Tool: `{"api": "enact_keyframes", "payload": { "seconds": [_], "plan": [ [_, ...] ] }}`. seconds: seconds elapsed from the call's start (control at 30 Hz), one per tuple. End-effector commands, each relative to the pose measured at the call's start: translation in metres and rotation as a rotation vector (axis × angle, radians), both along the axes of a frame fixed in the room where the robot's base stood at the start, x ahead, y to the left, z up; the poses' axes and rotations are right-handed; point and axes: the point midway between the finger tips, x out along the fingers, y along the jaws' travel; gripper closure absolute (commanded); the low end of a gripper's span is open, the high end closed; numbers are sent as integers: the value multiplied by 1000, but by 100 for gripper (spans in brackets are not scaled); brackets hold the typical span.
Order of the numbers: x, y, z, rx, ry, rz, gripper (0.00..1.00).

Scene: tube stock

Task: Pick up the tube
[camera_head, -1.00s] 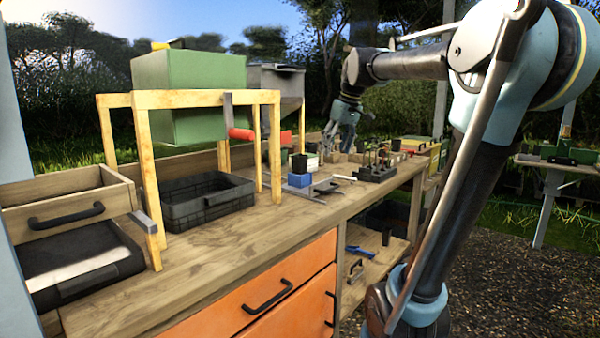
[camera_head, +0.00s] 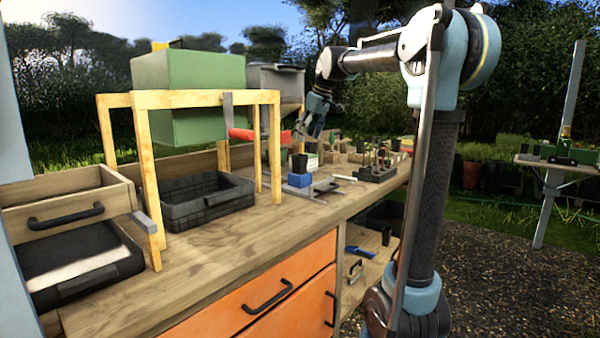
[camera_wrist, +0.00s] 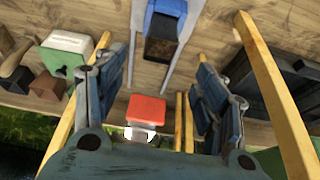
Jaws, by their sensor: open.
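My gripper (camera_head: 308,130) is open and empty above the back of the workbench, beside the yellow wooden stand. In the wrist view its two fingers (camera_wrist: 167,100) are spread wide. A red piece with a glossy white end (camera_wrist: 146,110) shows between them, lower down and apart from them. A red part (camera_head: 286,136) also shows by the gripper in the head view, partly behind a stand post. A thin white rod (camera_head: 342,178) lies on the bench. I cannot tell which of these is the tube.
The yellow stand (camera_head: 138,140) carries a green box (camera_head: 190,80). A black crate (camera_head: 207,203) sits under it. A blue block (camera_head: 300,180) with a dark cup (camera_wrist: 160,48) stands near metal rails. Several small items crowd the bench's far end.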

Motion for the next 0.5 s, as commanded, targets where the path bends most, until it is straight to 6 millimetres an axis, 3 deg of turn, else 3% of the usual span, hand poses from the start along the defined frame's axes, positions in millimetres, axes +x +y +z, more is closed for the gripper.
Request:
{"api": "enact_keyframes", "payload": {
  "seconds": [0.2, 0.5],
  "plan": [
    [9, 11, -34, 0, 0, 1, 35],
    [13, 18, -53, 0, 0, 0, 35]
  ]
}}
